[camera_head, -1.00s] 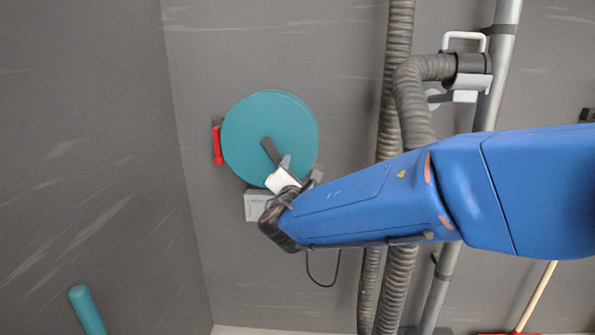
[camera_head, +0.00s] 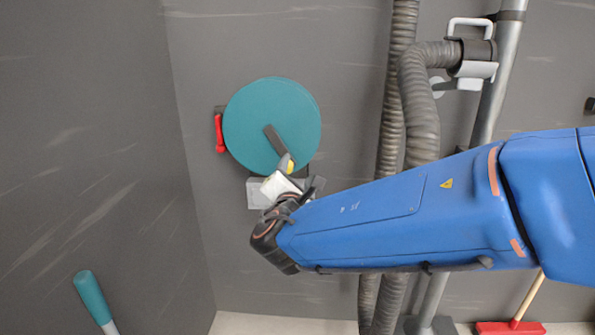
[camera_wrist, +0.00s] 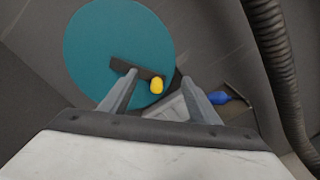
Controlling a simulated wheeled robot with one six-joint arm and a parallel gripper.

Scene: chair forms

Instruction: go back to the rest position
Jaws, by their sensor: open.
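My gripper (camera_head: 299,172) is in front of the wall, at the lower edge of a round teal disc (camera_head: 250,115). In the wrist view its two grey fingers (camera_wrist: 157,97) are spread apart with nothing held between them. The disc also fills the upper part of the wrist view (camera_wrist: 90,45). A dark bar with a yellow tip (camera_wrist: 156,86) stands on the disc, seen just beyond and between the fingers. In the head view the gripper partly hides the bar's yellow end (camera_head: 290,166). I cannot tell whether the fingers touch anything.
A light grey box (camera_head: 256,196) is on the wall below the disc, partly behind my gripper. A red handle (camera_head: 219,133) is left of the disc. Ribbed hoses (camera_head: 393,110) and a metal pipe (camera_head: 490,110) run down the right. A teal handle (camera_head: 90,295) is low left.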

